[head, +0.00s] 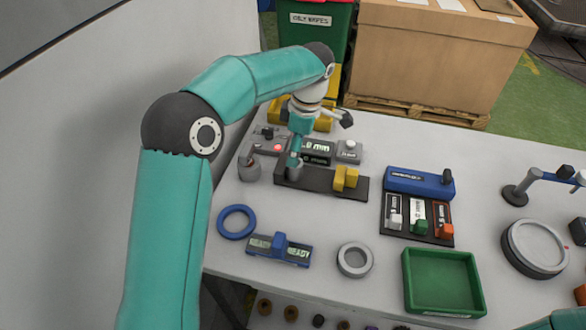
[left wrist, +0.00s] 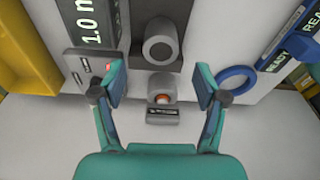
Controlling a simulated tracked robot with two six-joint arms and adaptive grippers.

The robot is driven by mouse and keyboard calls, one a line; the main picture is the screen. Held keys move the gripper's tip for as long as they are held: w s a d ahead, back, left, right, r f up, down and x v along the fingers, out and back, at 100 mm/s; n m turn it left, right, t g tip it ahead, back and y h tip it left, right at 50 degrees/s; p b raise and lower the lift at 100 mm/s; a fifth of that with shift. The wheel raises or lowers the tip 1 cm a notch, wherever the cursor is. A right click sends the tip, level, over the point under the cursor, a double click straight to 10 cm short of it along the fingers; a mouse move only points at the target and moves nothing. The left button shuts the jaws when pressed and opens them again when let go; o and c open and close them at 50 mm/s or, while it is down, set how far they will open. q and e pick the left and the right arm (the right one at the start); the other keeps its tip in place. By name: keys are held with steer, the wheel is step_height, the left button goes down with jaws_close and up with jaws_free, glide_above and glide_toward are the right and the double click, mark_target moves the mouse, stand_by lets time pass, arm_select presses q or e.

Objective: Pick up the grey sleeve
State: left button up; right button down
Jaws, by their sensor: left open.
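A short hollow grey cylinder, which looks like the grey sleeve (head: 295,172), stands upright on the left end of a dark base plate (head: 325,188). In the left wrist view the sleeve (left wrist: 161,44) shows its round bore, beyond my fingertips. My left gripper (head: 296,150) points down near the sleeve in the head view and partly hides it. In the left wrist view the left gripper (left wrist: 160,86) is open with nothing held; a small grey holder with an orange inside (left wrist: 162,90) shows between its fingers. My right gripper is out of view.
A yellow block (head: 345,178) sits on the same plate. A grey pot (head: 249,170) stands left of it. A blue ring (head: 222,231), a grey ring (head: 342,269), a blue gauge (head: 279,252) and a green tray (head: 410,297) lie in front. A white wall is at left.

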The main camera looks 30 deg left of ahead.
mark_target(295, 169)
arm_select(q)
steer(key=shift+a+f+p, duration=0.15)
steer(key=shift+f+p, duration=0.35)
steer(key=shift+f, duration=2.25)
steer(key=c, duration=1.3)
jaws_close()
steer(key=shift+r, duration=0.2)
